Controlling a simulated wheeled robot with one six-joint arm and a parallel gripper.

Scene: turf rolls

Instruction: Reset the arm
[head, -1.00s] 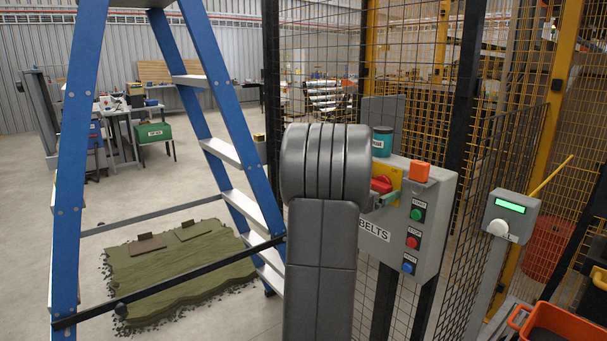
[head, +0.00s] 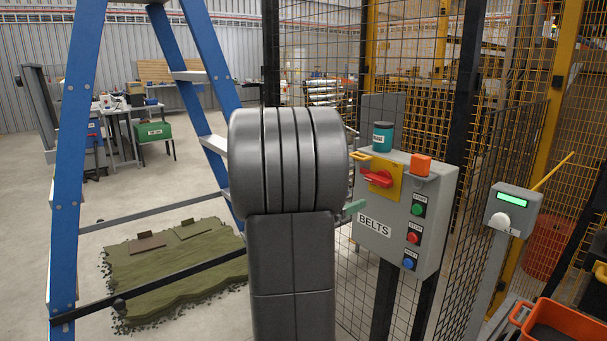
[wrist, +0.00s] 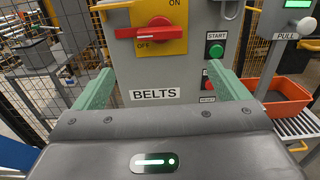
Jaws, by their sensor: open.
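My gripper (wrist: 168,92) is open and empty in the wrist view, its two green fingers spread wide in front of the grey BELTS control box (wrist: 195,70). In the head view my arm hides most of the gripper; a green fingertip (head: 352,208) shows beside the left edge of the control box (head: 405,262). The red rotary switch (wrist: 153,33) on its yellow plate lies crosswise with its handle toward OFF. The switch also shows in the head view (head: 377,178). Green, red and blue buttons run down the box's right side.
A blue stepladder (head: 75,170) stands at left, close to my arm. Wire mesh fencing (head: 475,240) lies behind the box. A grey post with a green display (head: 512,208) and an orange bin (head: 560,325) stand at right. Green turf (head: 175,270) lies on the floor.

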